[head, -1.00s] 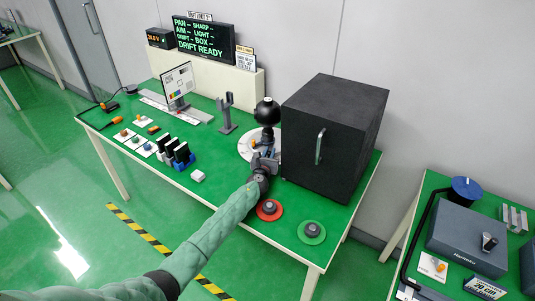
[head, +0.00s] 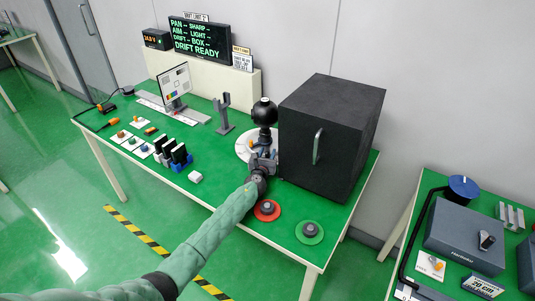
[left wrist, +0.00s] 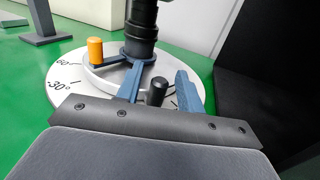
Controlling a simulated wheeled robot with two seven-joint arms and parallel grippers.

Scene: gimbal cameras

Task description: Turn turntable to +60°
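The turntable is a white disc (head: 242,146) with printed angle marks. It also shows in the left wrist view (left wrist: 65,103), where "60°" and "30°" are readable on its left side. An orange knob (left wrist: 95,50) stands on a dark arm near the 60° mark. A black column (left wrist: 141,35) rises from the centre and carries a dark ball head (head: 265,111). My left gripper (head: 265,161) is over the disc's near side. In the left wrist view its blue fingers (left wrist: 158,92) are apart, with a short black peg (left wrist: 157,91) between them and gaps beside it. My right gripper is not in view.
A large black box (head: 332,135) stands close to the right of the turntable. A grey forked stand (head: 223,115) is to the left. A red-ringed button (head: 266,210) and a green-ringed button (head: 309,232) sit at the front. A sign (head: 200,38) reads "DRIFT READY".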

